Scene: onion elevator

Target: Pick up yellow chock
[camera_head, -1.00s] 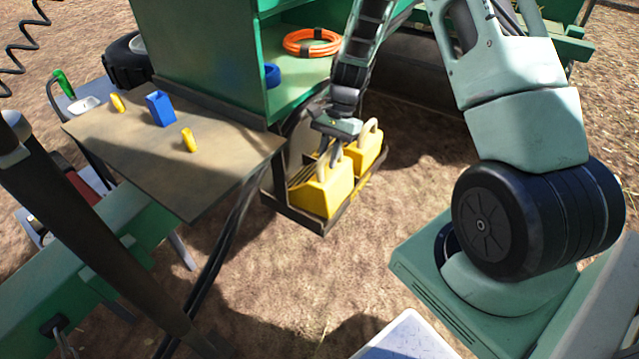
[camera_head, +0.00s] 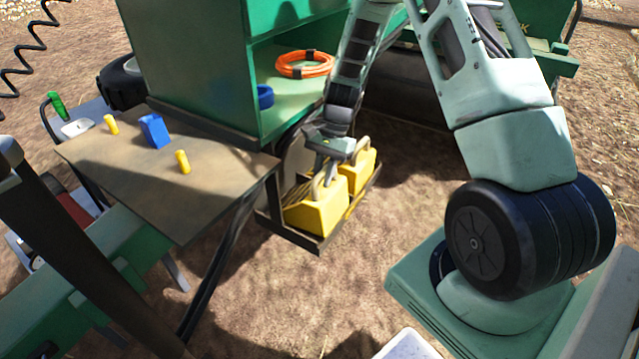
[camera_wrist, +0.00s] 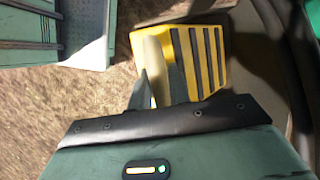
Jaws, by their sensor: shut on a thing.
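Two yellow chocks with loop handles sit side by side in a dark metal tray (camera_head: 318,246) below the green cabinet. The nearer yellow chock (camera_head: 316,214) is at the left of the tray, and the other yellow chock (camera_head: 361,168) is behind it to the right. My gripper (camera_head: 325,180) is shut on the nearer chock's handle, its fingers pointing down. In the wrist view my gripper (camera_wrist: 162,90) is at the pale handle, beside the chock's ribbed yellow face (camera_wrist: 203,55). I cannot tell whether the chock is clear of the tray floor.
A brown side table (camera_head: 140,180) left of the tray holds a blue block (camera_head: 154,131) and two small yellow pieces. The green cabinet (camera_head: 195,75) stands behind, with an orange cable coil (camera_head: 305,64) on its shelf. Bare ground lies in front of the tray.

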